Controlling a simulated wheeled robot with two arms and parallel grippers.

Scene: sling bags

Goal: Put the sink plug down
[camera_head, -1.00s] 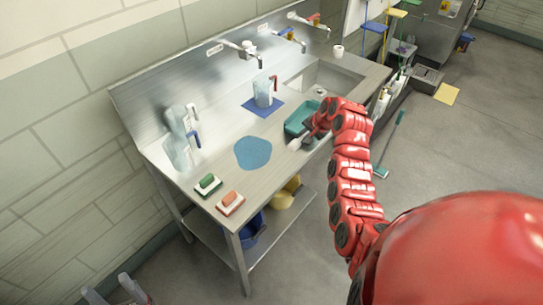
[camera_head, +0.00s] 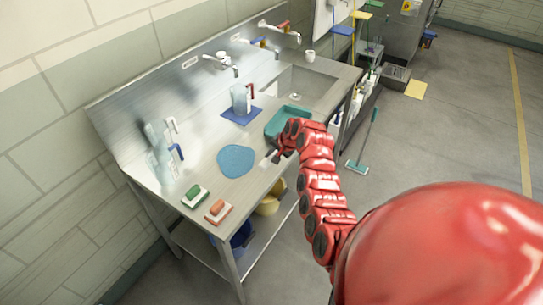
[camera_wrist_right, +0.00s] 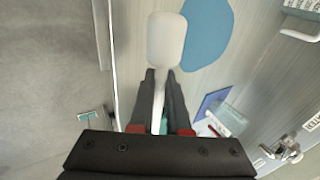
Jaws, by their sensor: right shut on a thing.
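My right gripper (camera_head: 273,157) is over the front edge of the steel counter (camera_head: 206,160). In the right wrist view my gripper (camera_wrist_right: 160,75) is shut on the thin stem of a white, rounded piece, which I take to be the sink plug (camera_wrist_right: 166,40). Its head sticks out past the fingertips, beside a round blue mat (camera_wrist_right: 208,35). In the head view the mat (camera_head: 236,160) lies flat to the left of my gripper. I cannot tell whether the plug touches the counter. My left gripper is not in view.
A teal tray (camera_head: 275,127) lies just behind my right gripper, by the sink basin (camera_head: 312,84). A clear jug (camera_head: 240,99) stands on a blue square. Green (camera_head: 194,193) and red (camera_head: 217,209) brushes lie at the near end. Bare counter surrounds the mat.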

